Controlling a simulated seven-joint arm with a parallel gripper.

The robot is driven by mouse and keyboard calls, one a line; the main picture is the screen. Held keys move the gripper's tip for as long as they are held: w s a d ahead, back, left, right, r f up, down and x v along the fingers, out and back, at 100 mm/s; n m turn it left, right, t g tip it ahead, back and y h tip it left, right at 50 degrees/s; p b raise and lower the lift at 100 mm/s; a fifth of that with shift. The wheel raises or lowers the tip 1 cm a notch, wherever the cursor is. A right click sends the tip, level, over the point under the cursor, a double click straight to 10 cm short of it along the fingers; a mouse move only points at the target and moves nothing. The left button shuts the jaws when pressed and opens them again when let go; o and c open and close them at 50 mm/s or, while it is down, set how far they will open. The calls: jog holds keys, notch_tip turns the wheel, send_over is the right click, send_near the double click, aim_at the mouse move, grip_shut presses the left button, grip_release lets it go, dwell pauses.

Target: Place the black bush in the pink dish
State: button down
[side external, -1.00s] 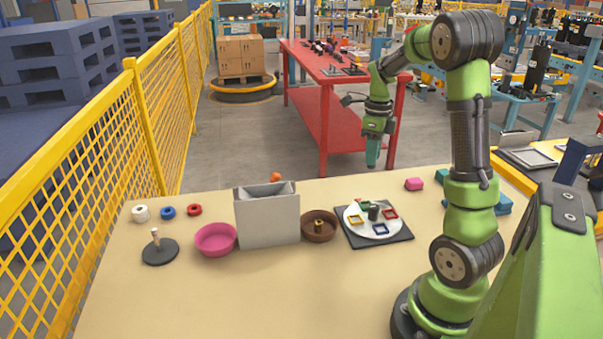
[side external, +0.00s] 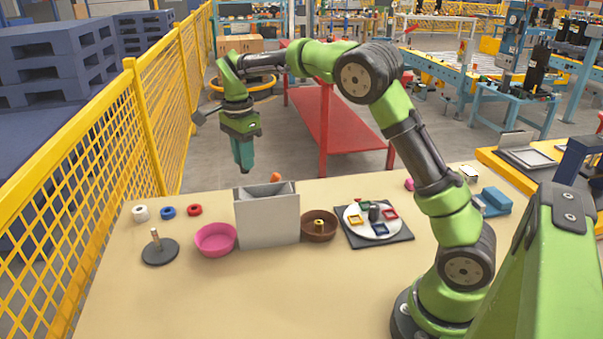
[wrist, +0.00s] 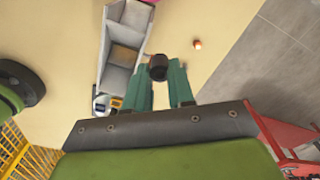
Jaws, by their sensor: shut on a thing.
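The black bush (wrist: 158,67) is between the fingertips of my gripper (wrist: 162,75) in the wrist view. In the side external view my gripper (side external: 246,168) is shut and hangs well above the table, over the back of the grey box; the bush is hardly visible there. The pink dish (side external: 203,250) stands on the table left of the grey box, lower than and to the left of my gripper. Nothing shows inside it. A sliver of pink (wrist: 151,2) at the top edge of the wrist view is probably the dish.
The tall grey box (side external: 268,223) stands between the pink dish and a brown bowl (side external: 331,236) holding a small yellowish piece. A peg on a round base (side external: 160,252), several rings and an orange ball (side external: 276,177) lie around. A white disc (side external: 365,230) with coloured frames is right.

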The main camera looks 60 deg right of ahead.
jog(key=w+a+f+n, duration=0.1)
jog(key=w+a+n, duration=0.25)
jog(key=a, duration=0.65)
jog(key=f, duration=1.1)
jog(key=shift+s+d+f, duration=0.1)
jog(key=shift+s+f, duration=0.3)
jog(key=shift+f, duration=2.05)
jog(key=shift+f, duration=0.15)
jog(key=c, duration=1)
grip_release()
